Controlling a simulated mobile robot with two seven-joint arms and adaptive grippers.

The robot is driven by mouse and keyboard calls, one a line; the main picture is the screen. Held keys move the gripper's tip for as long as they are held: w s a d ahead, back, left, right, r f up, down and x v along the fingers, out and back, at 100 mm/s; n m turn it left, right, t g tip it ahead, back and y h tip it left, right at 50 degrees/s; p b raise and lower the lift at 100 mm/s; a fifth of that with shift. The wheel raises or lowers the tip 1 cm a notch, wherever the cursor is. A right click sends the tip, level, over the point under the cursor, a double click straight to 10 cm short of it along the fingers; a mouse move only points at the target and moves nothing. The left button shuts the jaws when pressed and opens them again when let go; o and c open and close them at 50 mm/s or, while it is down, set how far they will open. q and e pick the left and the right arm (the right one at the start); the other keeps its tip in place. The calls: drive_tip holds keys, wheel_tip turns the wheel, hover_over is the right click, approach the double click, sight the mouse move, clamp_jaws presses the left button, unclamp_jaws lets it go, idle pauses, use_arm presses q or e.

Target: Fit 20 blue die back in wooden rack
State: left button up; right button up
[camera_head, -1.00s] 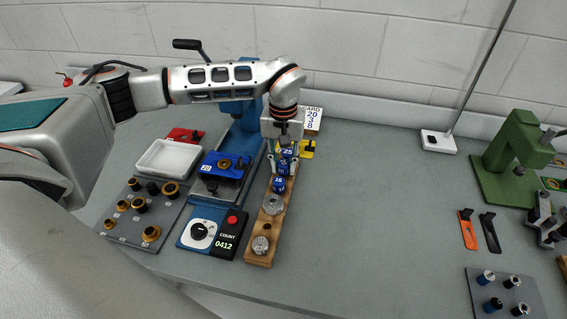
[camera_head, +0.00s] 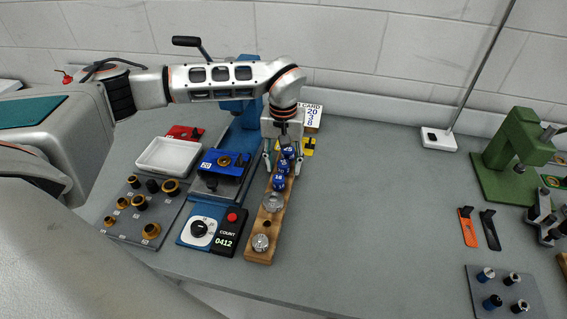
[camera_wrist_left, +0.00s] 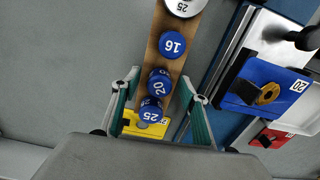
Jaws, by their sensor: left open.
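The blue 20 die (camera_head: 283,166) stands in the wooden rack (camera_head: 259,257) between the blue 25 die (camera_head: 289,151) and the blue 16 die (camera_head: 279,183). In the left wrist view, the 20 die (camera_wrist_left: 158,82) shows its label, with the 25 die (camera_wrist_left: 151,109) close beside it and the 16 die (camera_wrist_left: 172,44) farther up. My left gripper (camera_head: 282,161) is open, its fingers apart on either side of the rack around the 20 die; these fingers also show in the left wrist view (camera_wrist_left: 160,79). How deep the 20 die sits is hidden. My right gripper is out of view.
Silver dies (camera_head: 262,243) stand in the rack's near half, with an empty hole between them. Left of the rack are a count box (camera_head: 228,232), a blue press with a blue plate (camera_head: 224,166) and a white tray (camera_head: 168,157).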

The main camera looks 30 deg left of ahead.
use_arm(q)
wheel_tip(320, 180, up, 12)
idle(0.4)
drive_tip(key=shift+f, duration=0.1)
